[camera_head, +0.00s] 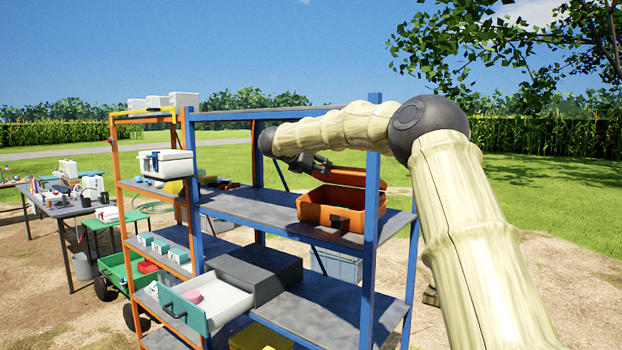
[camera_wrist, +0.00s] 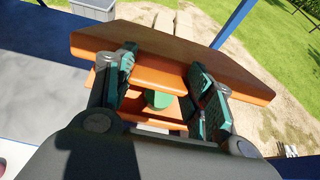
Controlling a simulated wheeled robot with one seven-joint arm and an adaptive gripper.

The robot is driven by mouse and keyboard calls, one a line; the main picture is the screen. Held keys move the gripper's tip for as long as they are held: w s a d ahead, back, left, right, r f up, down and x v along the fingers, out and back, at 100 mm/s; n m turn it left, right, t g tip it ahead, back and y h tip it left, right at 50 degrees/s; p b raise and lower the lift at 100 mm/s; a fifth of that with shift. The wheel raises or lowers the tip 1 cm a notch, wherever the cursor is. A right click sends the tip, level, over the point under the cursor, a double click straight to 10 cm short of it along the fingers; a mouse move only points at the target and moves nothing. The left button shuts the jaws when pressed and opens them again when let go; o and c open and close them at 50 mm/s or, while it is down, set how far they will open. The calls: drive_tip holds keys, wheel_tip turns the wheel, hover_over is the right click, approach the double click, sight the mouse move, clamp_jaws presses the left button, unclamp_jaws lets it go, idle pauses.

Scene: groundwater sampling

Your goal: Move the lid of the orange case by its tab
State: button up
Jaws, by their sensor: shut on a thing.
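The orange case (camera_head: 343,212) sits on the middle shelf of the blue rack, with its lid (camera_head: 352,178) raised above the body and tilted. My gripper (camera_head: 318,163) is at the left of the lid. In the wrist view the lid (camera_wrist: 185,52) spans the upper middle, with part of the case body (camera_wrist: 165,113) below it. The exact contact between pads and tab is partly hidden.
A blue rack post (camera_head: 371,220) stands close in front of the case's right side. The grey shelf (camera_head: 250,207) is bare left of the case. Below, an open drawer (camera_head: 215,303) juts out. A white case (camera_head: 167,164) stands on the orange rack at left.

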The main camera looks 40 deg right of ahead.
drive_tip(key=shift+w+d+r, duration=0.2)
drive_tip(key=shift+d+r, duration=0.3)
drive_tip(key=shift+r, duration=0.35)
drive_tip(key=o, duration=1.5)
drive_tip(key=shift+c, duration=0.2)
drive_tip(key=v, duration=1.2)
